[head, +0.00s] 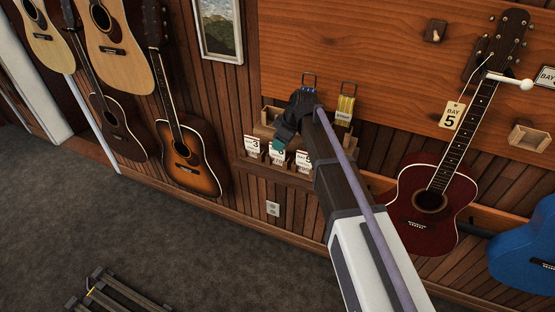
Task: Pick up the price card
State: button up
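Several small white price cards stand in a row along the front of a wooden wall shelf: one reading 3 (255,148) at the left, one in the middle (277,154) partly behind my gripper, and one (303,160) at the right. The print on the middle and right cards is too small to read surely. My gripper (281,143) is just above and in front of the middle card, its teal fingertip close to the card's top. I cannot tell whether it touches the card or whether its fingers are open or shut. My arm hides part of the shelf.
A yellow packet (345,107) hangs right of my gripper. A sunburst instrument (189,159) hangs left of the shelf. The carpet (190,240) below is mostly clear.

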jog(key=b, duration=0.4)
send_over(275, 164)
jog(key=f, duration=0.4)
jog(key=shift+w+f, duration=0.2)
jog(key=shift+f, duration=0.2)
jog(key=shift+r+p, duration=0.3)
grip_shut()
